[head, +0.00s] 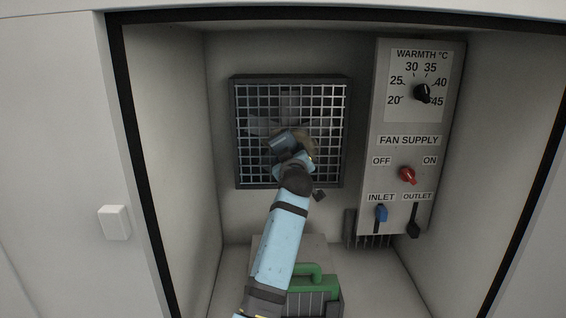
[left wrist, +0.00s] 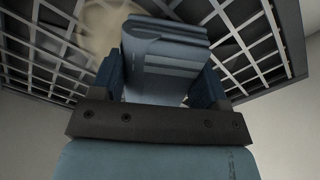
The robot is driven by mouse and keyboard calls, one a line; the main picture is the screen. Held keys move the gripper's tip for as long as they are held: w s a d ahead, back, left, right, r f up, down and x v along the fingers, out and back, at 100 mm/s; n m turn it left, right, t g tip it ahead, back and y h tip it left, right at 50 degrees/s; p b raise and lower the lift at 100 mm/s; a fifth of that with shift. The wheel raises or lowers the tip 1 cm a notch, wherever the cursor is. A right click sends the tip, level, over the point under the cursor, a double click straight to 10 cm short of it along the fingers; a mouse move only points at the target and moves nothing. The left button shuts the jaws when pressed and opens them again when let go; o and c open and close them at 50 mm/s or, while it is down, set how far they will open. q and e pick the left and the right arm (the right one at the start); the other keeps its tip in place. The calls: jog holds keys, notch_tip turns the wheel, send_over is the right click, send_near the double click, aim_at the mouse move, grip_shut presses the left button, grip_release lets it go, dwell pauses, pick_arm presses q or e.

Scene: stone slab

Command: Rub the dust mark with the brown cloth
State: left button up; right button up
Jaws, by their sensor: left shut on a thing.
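A dusty tan mark (head: 311,143) lies on the metal grille (head: 240,130) on the back wall, partly hidden by my gripper. It shows as a pale tan smear in the left wrist view (left wrist: 101,27). My left gripper (head: 292,150) is in front of the grille, near the mark. It is shut on a folded cloth (left wrist: 165,48), which looks blue-grey, not brown, in the left wrist view. The cloth is just beside the mark there; I cannot tell whether it touches the grille. No brown cloth is clear in either view. My right gripper is not in view.
A control panel (head: 403,215) stands right of the grille, with a black warmth dial (head: 422,92), a red fan switch (head: 407,175), a blue inlet lever (head: 381,213) and a dark outlet lever (head: 414,225). A green handle (head: 318,279) is below. Cabinet walls enclose both sides.

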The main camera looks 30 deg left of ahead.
aim_at(319, 154)
pick_arm(q)
jog(key=shift+w+d+b, duration=0.6)
jog(key=shift+d+b, duration=0.1)
jog(key=shift+d, duration=0.2)
jog(key=shift+w+d+b, duration=0.55)
jog(key=shift+d, duration=0.3)
jog(key=shift+w+d+f+b, duration=0.15)
jog(key=shift+w+d+b, duration=0.35)
jog(key=shift+d+b, duration=0.3)
jog(key=shift+w+d+f+b, duration=0.1)
jog(key=shift+w+d+b, duration=0.45)
jog(key=shift+d, duration=0.3)
jog(key=shift+s, duration=0.1)
jog(key=shift+a, duration=0.1)
